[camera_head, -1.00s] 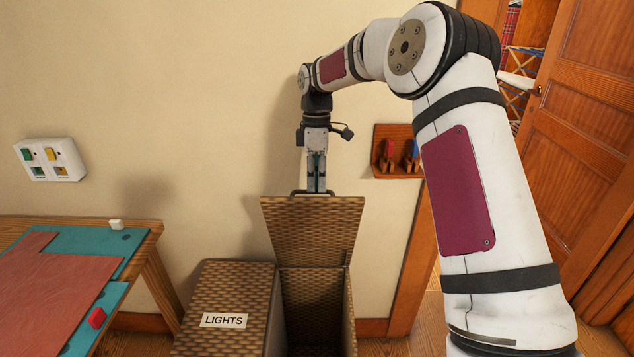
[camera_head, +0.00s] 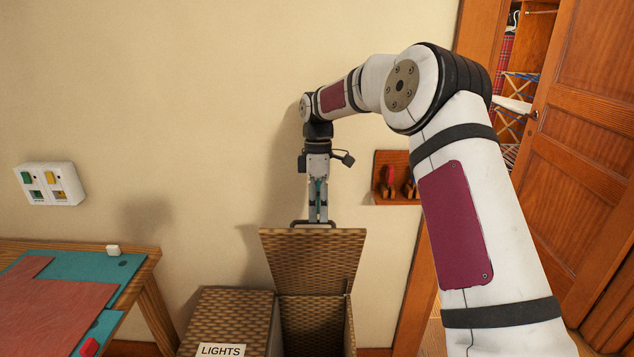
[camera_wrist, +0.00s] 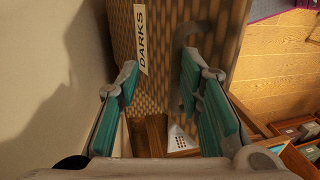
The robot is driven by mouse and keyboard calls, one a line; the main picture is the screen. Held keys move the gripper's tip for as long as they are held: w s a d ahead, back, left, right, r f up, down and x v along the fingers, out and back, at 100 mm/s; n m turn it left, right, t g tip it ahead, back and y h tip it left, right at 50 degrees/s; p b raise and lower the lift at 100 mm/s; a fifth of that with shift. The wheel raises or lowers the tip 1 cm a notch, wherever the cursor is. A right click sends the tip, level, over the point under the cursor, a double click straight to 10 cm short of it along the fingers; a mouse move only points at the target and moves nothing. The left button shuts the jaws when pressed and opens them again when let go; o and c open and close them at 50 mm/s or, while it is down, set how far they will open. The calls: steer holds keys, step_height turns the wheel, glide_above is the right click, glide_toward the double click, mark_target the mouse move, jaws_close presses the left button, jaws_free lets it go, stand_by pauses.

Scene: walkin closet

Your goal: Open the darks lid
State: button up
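The woven darks lid (camera_head: 312,262) stands raised, close to upright, on the right-hand hamper compartment in the head view. Its DARKS label (camera_wrist: 141,38) shows in the wrist view. A dark handle (camera_head: 300,224) is at the lid's top edge; it also shows beside the right finger in the wrist view (camera_wrist: 186,95). My gripper (camera_head: 318,214) points down at the lid's top edge by the handle. In the wrist view its teal-padded fingers (camera_wrist: 160,75) are apart, with nothing clearly held between them. I cannot tell whether a finger touches the handle.
The LIGHTS lid (camera_head: 232,315) is shut at the left of the open compartment. A wooden table (camera_head: 150,275) with a teal mat stands at the left. A wall switch panel (camera_head: 48,184) and a small wooden rack (camera_head: 396,196) are on the wall. A wooden door (camera_head: 580,150) is at right.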

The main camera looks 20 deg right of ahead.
step_height(320, 180, up, 10)
steer(key=w, duration=0.1)
steer(key=shift+w+r, duration=0.25)
steer(key=shift+w, duration=0.05)
steer(key=shift+d, duration=0.1)
steer(key=s+a+r+m+t+h+p, duration=0.1)
steer(key=s+a+r+m+t+p, duration=0.15)
steer(key=s+r, duration=0.65)
steer(key=s+a+r+m+t+h+p, duration=0.15)
steer(key=s+r+m, duration=0.35)
steer(key=s, duration=0.7)
steer(key=s+d+f+m+t+y+p, duration=0.1)
steer(key=s+f+m+p, duration=0.1)
steer(key=s, duration=1)
steer(key=s+f+m+t+y+p, duration=0.1)
steer(key=s+m, duration=0.4)
steer(key=s, duration=0.7)
steer(key=shift+d+f+p, duration=0.4)
steer(key=shift+f+p, duration=0.05)
steer(key=shift+f, duration=0.25)
